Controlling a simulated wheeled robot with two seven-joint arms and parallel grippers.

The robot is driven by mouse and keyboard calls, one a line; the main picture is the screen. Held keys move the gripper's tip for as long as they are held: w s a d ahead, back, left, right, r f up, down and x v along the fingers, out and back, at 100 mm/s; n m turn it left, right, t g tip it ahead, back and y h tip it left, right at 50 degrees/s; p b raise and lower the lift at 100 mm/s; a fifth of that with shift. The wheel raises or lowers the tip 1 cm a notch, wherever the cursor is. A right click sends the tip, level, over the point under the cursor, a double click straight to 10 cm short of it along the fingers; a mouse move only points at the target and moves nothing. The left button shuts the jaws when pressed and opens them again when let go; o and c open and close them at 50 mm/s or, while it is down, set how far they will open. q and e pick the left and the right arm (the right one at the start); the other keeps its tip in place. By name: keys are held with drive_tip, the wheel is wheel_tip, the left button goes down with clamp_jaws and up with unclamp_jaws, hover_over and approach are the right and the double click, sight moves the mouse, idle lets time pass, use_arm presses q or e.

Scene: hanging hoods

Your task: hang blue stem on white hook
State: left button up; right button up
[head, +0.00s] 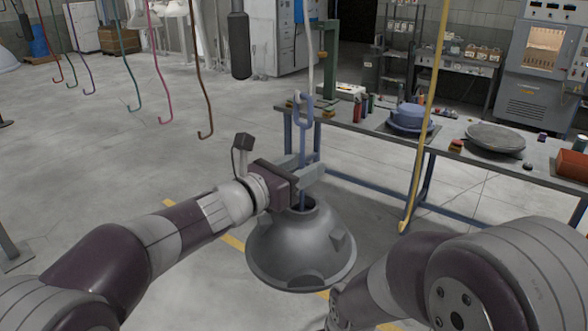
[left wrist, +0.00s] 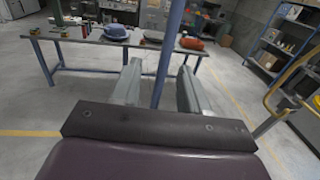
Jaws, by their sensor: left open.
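The blue stem (head: 302,145) stands upright out of the top of a grey dome-shaped hood (head: 300,250) and has a loop at its upper end. The white hook (head: 311,65) hangs from above, and its lower end meets the stem's loop in the head view. I cannot tell whether the hook passes through the loop. My left gripper (head: 299,168) is open around the stem, one finger on each side. In the left wrist view the stem (left wrist: 168,50) runs between the fingers (left wrist: 160,72), with visible gaps.
A workbench (head: 350,126) with a blue hood (head: 410,117) and a grey disc (head: 495,137) stands behind. A yellow hook (head: 420,160) hangs at the right. Several coloured hooks, including a brown one (head: 202,90), hang at the left. A dark cylinder (head: 240,45) hangs nearby.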

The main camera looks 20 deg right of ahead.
use_arm(q)
drive_tip(key=b+v, duration=0.5)
drive_tip(key=v, duration=0.7)
drive_tip(key=w+a+f+n+t+y, duration=0.1)
drive_tip(key=a+f+n+y, duration=0.65)
drive_tip(key=n, duration=0.85)
drive_tip(key=w+a+f+n+y, duration=0.1)
drive_tip(key=a+f+n+y, duration=0.4)
drive_tip(key=a+f+n, duration=0.8)
drive_tip(key=s+a+f+n+g+y, duration=0.1)
drive_tip(key=s+f+n+g, duration=0.3)
drive_tip(key=s+n, duration=0.5)
drive_tip(key=s+a+f+n+g+y, duration=0.2)
drive_tip(key=s+a+f+n+g, duration=0.2)
drive_tip(key=s+f+n, duration=0.4)
drive_tip(key=shift+s+a+f+n+g, duration=0.2)
drive_tip(key=shift+s+f+n+g, duration=0.3)
drive_tip(key=shift+n, duration=0.4)
drive_tip(key=shift+s+r, duration=0.1)
drive_tip(key=shift+r, duration=0.1)
